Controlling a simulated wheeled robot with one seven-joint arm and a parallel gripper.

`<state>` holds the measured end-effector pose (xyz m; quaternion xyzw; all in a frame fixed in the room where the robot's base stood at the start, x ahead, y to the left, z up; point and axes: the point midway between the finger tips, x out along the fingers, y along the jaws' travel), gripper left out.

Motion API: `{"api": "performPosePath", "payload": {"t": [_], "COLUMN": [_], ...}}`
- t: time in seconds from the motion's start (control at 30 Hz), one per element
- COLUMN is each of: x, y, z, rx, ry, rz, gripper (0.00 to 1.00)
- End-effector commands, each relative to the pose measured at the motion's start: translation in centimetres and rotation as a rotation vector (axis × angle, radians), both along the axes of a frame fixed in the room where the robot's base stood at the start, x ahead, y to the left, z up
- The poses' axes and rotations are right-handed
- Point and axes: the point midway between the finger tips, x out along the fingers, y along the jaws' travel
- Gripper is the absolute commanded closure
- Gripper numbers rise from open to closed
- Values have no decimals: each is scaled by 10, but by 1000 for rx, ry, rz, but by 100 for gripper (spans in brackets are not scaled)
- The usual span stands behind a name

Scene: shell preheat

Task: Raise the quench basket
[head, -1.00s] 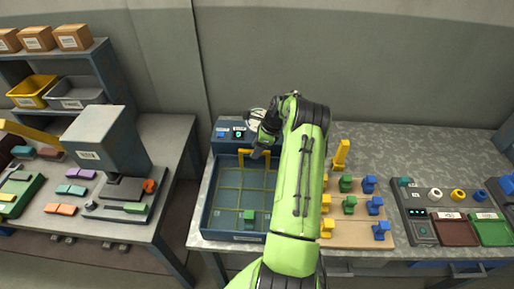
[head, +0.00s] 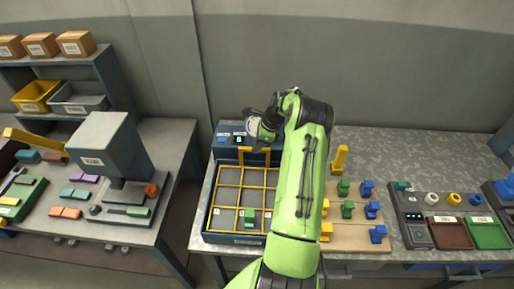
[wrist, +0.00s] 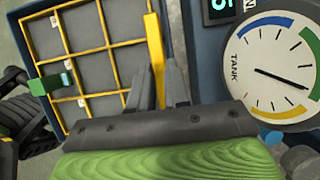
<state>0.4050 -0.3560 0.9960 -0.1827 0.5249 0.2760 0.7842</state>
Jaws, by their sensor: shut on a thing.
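The quench basket (head: 228,186) is a yellow wire grid inside the dark blue tank (head: 210,238) at centre left of the head view. Its bars look bright and clear, near the tank's rim. A green block (head: 249,214) sits in a front cell; it also shows in the wrist view (wrist: 50,82). My gripper (head: 256,150) is at the basket's back edge. In the wrist view its jaws (wrist: 158,85) are shut on the yellow basket handle (wrist: 155,50). My arm hides the tank's right side in the head view.
A round TANK gauge (wrist: 274,67) and a small display (head: 239,138) are behind the tank. Right of my arm is a wooden board (head: 345,232) with green, blue and yellow blocks. A yellow upright (head: 340,159) stands behind it.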

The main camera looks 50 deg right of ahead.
Motion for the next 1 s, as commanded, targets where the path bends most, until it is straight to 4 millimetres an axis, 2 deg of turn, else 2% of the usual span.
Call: {"api": "performPosePath", "payload": {"t": [0.03,0.1,0.37,0.4,0.57,0.87,1.0], "x": [1,1,2,2,2,0,-6], "y": [-1,-1,-2,-2,-1,-1,-7], "z": [19,26,25,26,24,24,44], "rx": [-4,-6,-8,-9,-7,-4,-5], "ry": [-5,-5,-9,-10,-7,-3,-6], "rz": [0,-1,-1,0,0,-1,-2], "gripper": [100,100,100,82,57,57,57]}}
